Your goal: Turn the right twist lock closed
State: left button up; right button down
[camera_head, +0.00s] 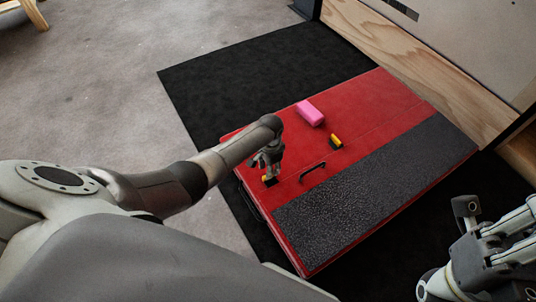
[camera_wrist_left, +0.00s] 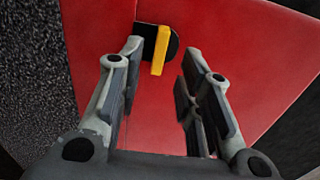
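A red case (camera_head: 345,118) lies flat with two twist locks, each a yellow lever on a black plate. One lock (camera_head: 336,141) sits to the right of the black handle (camera_head: 312,172) in the head view and is free of any gripper. The other lock (camera_head: 268,180) is at the left, partly hidden by my left gripper (camera_head: 267,164). In the left wrist view, a yellow lever (camera_wrist_left: 159,52) lies ahead between the fingers of my open left gripper (camera_wrist_left: 162,58), apart from both. My right gripper (camera_head: 468,215) is at the lower right, its opening unclear.
A pink block (camera_head: 310,112) lies on the case above the locks. A dark rough strip (camera_head: 370,185) covers the near right part of the case. The case rests on a black mat (camera_head: 235,85). A wooden panel (camera_head: 425,65) stands behind it.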

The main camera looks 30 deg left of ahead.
pick_arm(q)
notch_tip(320, 180, up, 8)
dwell(0.5)
